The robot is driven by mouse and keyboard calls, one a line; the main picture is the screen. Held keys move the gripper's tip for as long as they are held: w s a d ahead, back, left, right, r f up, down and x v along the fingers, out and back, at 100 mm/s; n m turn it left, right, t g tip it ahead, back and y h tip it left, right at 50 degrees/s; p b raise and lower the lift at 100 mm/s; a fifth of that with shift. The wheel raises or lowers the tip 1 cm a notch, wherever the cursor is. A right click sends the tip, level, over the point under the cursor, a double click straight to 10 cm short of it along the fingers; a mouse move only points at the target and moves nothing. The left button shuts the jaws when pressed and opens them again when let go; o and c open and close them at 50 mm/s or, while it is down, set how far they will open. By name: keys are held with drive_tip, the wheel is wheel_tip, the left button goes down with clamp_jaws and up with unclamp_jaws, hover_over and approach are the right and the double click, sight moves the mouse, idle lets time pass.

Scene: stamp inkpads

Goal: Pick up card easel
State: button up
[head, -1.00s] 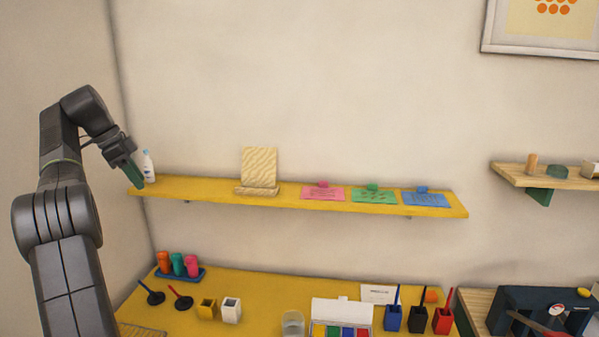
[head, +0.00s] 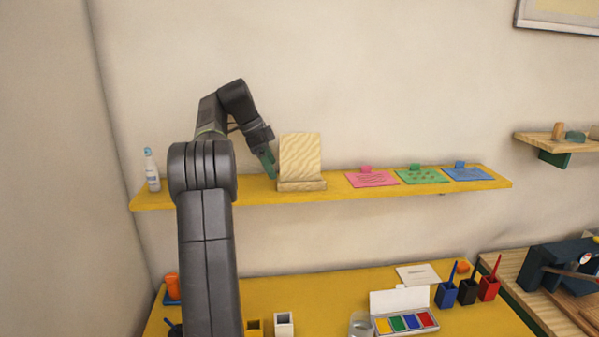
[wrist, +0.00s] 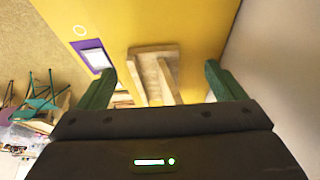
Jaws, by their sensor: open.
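The card easel (head: 300,156) is a pale wooden stand with a wavy-grained upright panel and a low front ledge. It stands upright on the yellow wall shelf (head: 230,197). My gripper (head: 270,170) is just left of the easel in the head view, and whether it touches the easel cannot be told there. In the wrist view, my gripper (wrist: 160,88) is open with its green fingers apart, and the easel (wrist: 150,72) shows between and beyond them, not held.
A white bottle (head: 152,172) stands at the shelf's left end. A pink card (head: 371,179), a green card (head: 423,176) and a blue card (head: 467,174) lie right of the easel. A yellow table (head: 300,290) below holds an open paint box (head: 407,322) and pen cups.

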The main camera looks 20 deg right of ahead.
drive_tip(key=f, duration=0.1)
drive_tip(key=s+d+f, duration=0.1)
drive_tip(key=d+f, duration=0.1)
drive_tip(key=shift+s+d+f, duration=0.15)
drive_tip(key=shift+s, duration=0.2)
drive_tip(key=shift+f, duration=0.45)
drive_tip(key=c, duration=1.1)
drive_tip(key=shift+r, duration=0.15)
